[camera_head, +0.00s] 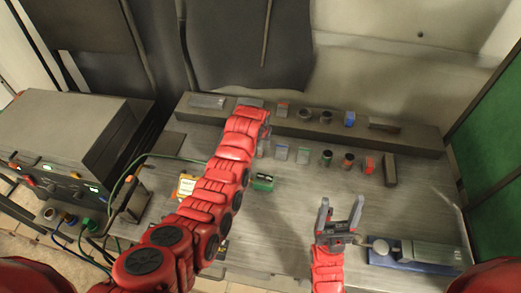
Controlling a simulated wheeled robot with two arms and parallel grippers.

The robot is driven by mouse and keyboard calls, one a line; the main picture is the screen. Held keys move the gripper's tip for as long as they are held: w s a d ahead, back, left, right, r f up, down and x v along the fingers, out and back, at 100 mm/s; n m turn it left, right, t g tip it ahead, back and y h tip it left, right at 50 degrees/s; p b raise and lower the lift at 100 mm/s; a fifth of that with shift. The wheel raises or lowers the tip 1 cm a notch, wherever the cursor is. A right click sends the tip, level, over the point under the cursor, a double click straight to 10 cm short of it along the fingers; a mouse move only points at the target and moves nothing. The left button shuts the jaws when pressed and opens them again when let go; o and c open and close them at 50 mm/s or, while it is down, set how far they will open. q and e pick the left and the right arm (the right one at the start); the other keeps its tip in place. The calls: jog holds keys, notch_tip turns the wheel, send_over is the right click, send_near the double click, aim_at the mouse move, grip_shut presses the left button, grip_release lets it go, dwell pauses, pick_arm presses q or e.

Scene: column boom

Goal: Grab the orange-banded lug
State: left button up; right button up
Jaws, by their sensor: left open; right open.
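My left arm reaches across the bench, and its gripper (252,103) is at the raised back ledge, mostly hidden behind its own wrist. My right gripper (340,212) is open and empty over the front of the bench, fingers pointing away. Small lugs stand in two rows. A grey one with a reddish-orange mark (282,110) is on the ledge just right of my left gripper. A dark one with a reddish mark (348,160) and a red-orange one (368,164) are in the front row. I cannot tell which has the orange band.
Dark round pieces (305,114) and a blue piece (350,118) share the ledge (420,140). A green box (263,182) stands mid-bench. A blue-based grey fixture (430,255) is front right. A grey control box (65,135) is left. The bench's middle right is clear.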

aim_at(260, 144)
pick_arm(q)
jog(key=b+x, duration=0.1)
jog(key=x, duration=0.1)
jog(key=b+x, duration=0.1)
jog(key=shift+w+a+f+b, duration=0.2)
jog(key=shift+f+b, duration=0.1)
jog(key=shift+f, duration=0.4)
jog(key=shift+w, duration=0.2)
jog(key=shift+r, duration=0.15)
jog(key=shift+c, duration=0.9)
jog(key=shift+s, duration=0.1)
grip_shut()
